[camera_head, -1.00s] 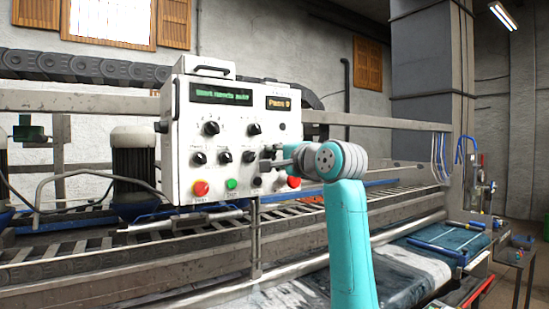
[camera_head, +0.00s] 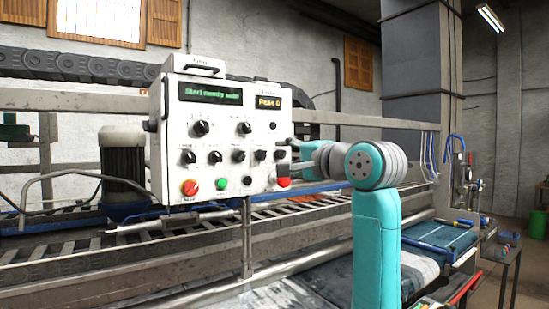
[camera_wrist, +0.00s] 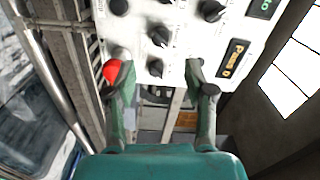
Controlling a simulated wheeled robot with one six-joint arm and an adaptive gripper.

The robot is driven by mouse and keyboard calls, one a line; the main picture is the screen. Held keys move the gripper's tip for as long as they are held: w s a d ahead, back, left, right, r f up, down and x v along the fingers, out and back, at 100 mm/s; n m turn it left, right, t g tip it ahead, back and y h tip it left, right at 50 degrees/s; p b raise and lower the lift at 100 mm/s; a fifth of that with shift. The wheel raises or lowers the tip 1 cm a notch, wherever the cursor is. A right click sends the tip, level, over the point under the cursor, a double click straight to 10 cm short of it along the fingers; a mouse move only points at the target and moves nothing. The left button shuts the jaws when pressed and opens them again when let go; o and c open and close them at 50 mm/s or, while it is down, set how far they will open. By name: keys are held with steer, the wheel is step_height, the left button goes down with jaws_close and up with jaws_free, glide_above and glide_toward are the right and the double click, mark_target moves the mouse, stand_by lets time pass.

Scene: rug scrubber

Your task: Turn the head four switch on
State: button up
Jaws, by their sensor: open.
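The white control panel (camera_head: 224,100) carries several black rotary knobs, but their labels are too small to read, so I cannot tell which is head four. The rightmost knob of the lower row (camera_head: 280,155) is by my gripper (camera_head: 293,160) at the panel's right edge. In the wrist view my gripper (camera_wrist: 160,78) is open and empty. A black knob (camera_wrist: 155,67) shows between its fingers, with another knob (camera_wrist: 160,36) beyond it. The left finger overlaps a red button (camera_wrist: 112,70). Contact cannot be told.
A red button (camera_head: 189,187), a green button (camera_head: 221,184) and another red button (camera_head: 283,182) line the panel's bottom. A metal rail (camera_head: 380,124) runs behind my arm. The conveyor frame (camera_head: 160,245) lies below the panel.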

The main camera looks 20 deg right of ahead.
steer(key=shift+v, duration=1.4)
